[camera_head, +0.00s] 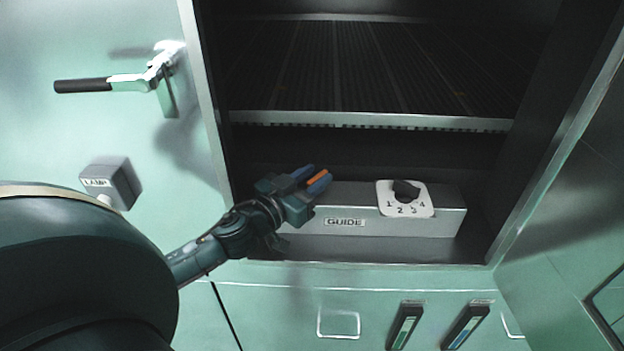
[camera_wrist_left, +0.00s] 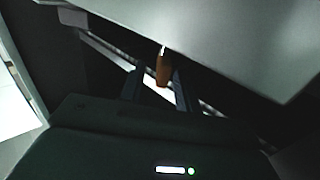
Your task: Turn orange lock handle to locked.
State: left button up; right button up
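The orange lock handle (camera_head: 317,179) shows as a small orange piece at the left end of the grey GUIDE box, in the lower part of the open cabinet. My left gripper (camera_head: 312,178) reaches in from the left with one blue finger on each side of the handle. In the left wrist view the orange handle (camera_wrist_left: 163,69) hangs between the two dark fingers (camera_wrist_left: 156,88). A gap shows between the left finger and the handle, so the gripper looks open around it. The handle's mount is mostly hidden. My right gripper is in neither view.
The grey GUIDE box (camera_head: 292,222) carries a white dial plate (camera_head: 385,204) with a black knob. A ribbed shelf (camera_head: 370,119) spans above. A black-gripped door lever (camera_head: 85,85) and a LAMP box (camera_head: 121,181) are at left. Two labelled handles (camera_head: 404,326) (camera_head: 466,326) are below.

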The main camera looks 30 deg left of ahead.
aim_at(312, 180)
pick_arm(q)
notch_tip(312, 180, up, 10)
jog(key=shift+f+p, duration=0.25)
jog(key=shift+p, duration=0.6)
